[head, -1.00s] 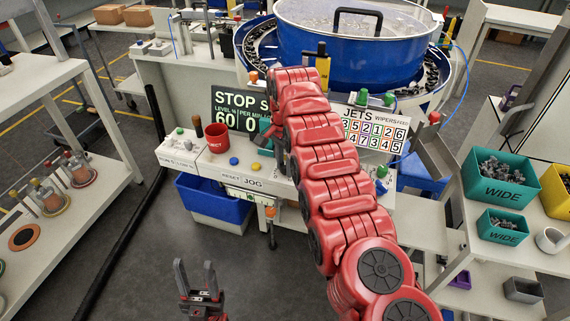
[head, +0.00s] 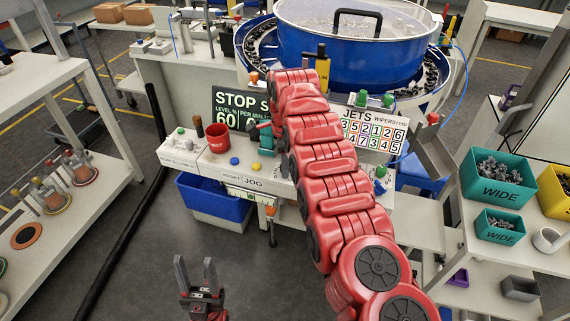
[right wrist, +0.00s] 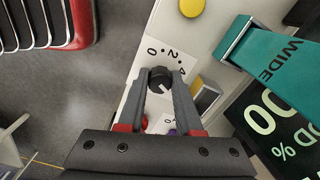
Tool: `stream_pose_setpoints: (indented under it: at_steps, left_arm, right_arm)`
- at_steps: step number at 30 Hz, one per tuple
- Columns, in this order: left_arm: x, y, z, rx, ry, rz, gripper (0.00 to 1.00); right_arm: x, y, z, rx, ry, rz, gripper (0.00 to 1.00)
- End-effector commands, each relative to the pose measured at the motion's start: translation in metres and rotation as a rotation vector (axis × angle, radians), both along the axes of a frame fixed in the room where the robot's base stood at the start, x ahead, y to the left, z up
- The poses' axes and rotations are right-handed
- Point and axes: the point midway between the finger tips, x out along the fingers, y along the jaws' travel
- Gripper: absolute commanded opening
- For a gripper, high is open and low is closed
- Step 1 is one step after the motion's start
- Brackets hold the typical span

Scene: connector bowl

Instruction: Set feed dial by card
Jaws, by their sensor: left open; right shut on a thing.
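The feed dial is a small black knob (right wrist: 160,77) on a pale panel with printed numbers around it, including 0 and 2. My right gripper (right wrist: 160,86) is shut on this knob, one finger on each side. I cannot read the setting for certain. In the head view my red right arm hides the knob. My left gripper (head: 196,265) is open and empty above the floor at the lower left.
A red cup (head: 217,140) stands on the console near the dark STOP screen (head: 228,101). The blue feeder bowl (head: 347,55) is behind. Teal bins (head: 497,178) stand on the right shelf. The floor around the left gripper is clear.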

Motion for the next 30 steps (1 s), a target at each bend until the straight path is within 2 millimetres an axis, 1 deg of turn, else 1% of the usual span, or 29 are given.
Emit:
stream_pose_setpoints:
  at_steps: [16, 17, 21, 22, 30]
  left_arm:
    - [0.0, 0.0, 0.0003, 0.0, 0.0, 0.0, 0.5]
    - [0.0, 0.0, 0.0003, 0.0, 0.0, 0.0, 0.5]
    - [0.0, 0.0, 0.0003, 0.0, 0.0, 0.0, 0.5]
    - [0.0, 0.0, 0.0003, 0.0, 0.0, 0.0, 0.5]
    - [0.0, 0.0, 0.0003, 0.0, 0.0, 0.0, 0.5]
  right_arm:
    - [0.0, 0.0001, -0.0002, 0.0, 0.0, -0.027, 0.0]
    - [0.0, 0.0001, -0.0002, 0.0, 0.0, -0.027, 0.35]
    - [0.0, 0.0001, -0.0001, 0.0, 0.0, -0.026, 0.61]
    - [0.0, 0.0001, -0.0001, 0.0, 0.0, -0.026, 0.64]
    - [0.0001, 0.0, 0.0005, 0.0, 0.0, -0.026, 0.64]
